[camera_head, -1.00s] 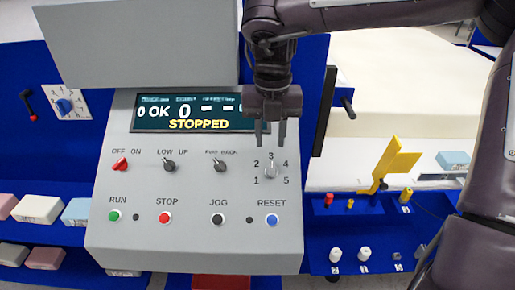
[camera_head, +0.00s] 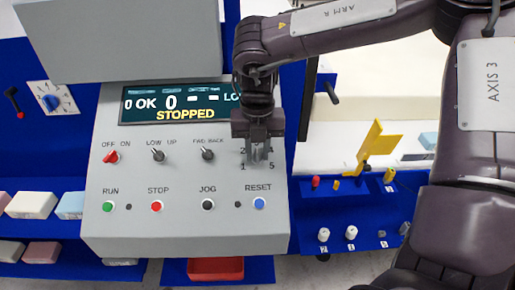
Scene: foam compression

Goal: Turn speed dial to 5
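My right gripper (camera_head: 257,160) points down at the dial, with one finger on each side of the knob. I cannot tell whether the fingers press on it. The gripper hides the number 3 and most of the knob, so its pointer setting cannot be read. The 1 and 5 show below. The screen (camera_head: 170,104) reads STOPPED. My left gripper is not in view.
Three switches, including the red OFF/ON switch (camera_head: 111,157), are left of the dial. The RESET button (camera_head: 259,203) is just below it. A dark upright plate (camera_head: 308,98) stands close to the right. A yellow piece (camera_head: 376,145) stands farther right.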

